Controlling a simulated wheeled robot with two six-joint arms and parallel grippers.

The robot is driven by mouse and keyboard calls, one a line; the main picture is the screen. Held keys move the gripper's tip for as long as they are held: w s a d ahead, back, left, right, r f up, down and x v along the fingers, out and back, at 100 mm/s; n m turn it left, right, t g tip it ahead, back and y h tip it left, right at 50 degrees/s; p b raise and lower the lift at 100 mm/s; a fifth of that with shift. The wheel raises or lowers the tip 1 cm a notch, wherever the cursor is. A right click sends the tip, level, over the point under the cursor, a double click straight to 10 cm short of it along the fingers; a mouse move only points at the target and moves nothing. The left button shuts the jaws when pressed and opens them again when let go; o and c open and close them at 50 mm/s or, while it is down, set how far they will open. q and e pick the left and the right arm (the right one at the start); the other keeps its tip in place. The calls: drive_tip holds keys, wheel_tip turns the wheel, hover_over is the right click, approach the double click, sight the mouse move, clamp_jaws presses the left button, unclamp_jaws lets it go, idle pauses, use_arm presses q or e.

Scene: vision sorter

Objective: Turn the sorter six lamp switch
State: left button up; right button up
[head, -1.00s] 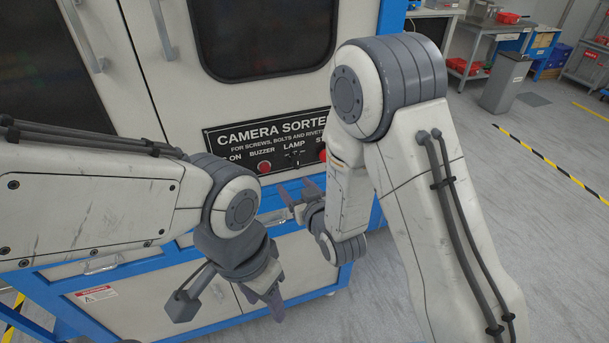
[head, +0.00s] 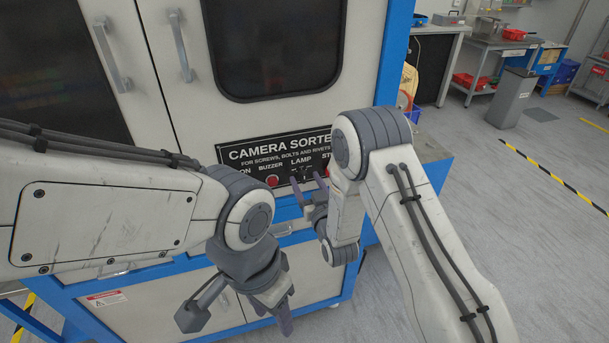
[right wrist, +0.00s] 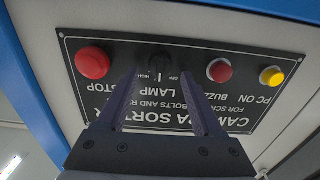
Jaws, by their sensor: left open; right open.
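The black panel of the camera sorter (head: 237,153) faces me, with the word LAMP on it. The lamp switch (right wrist: 160,62) is a dark knob under its label, with small HIGH and OFF marks; the right wrist view shows it upside down. My right gripper (head: 308,181) is open in front of the panel at the lamp switch. In the right wrist view its two fingers (right wrist: 161,76) stand on either side of the knob, and I cannot tell whether they touch it. My left gripper (head: 284,296) is open and empty, low in front of the lower cabinet doors.
A red stop button (right wrist: 92,63) sits on one side of the knob. A red buzzer button (right wrist: 220,70) and a yellow PC ON button (right wrist: 272,77) sit on the other. A blue frame (head: 386,60) edges the machine. Open floor (head: 480,230) lies to the right.

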drive_tip(key=shift+w+a, duration=0.2)
drive_tip(key=shift+w, duration=0.35)
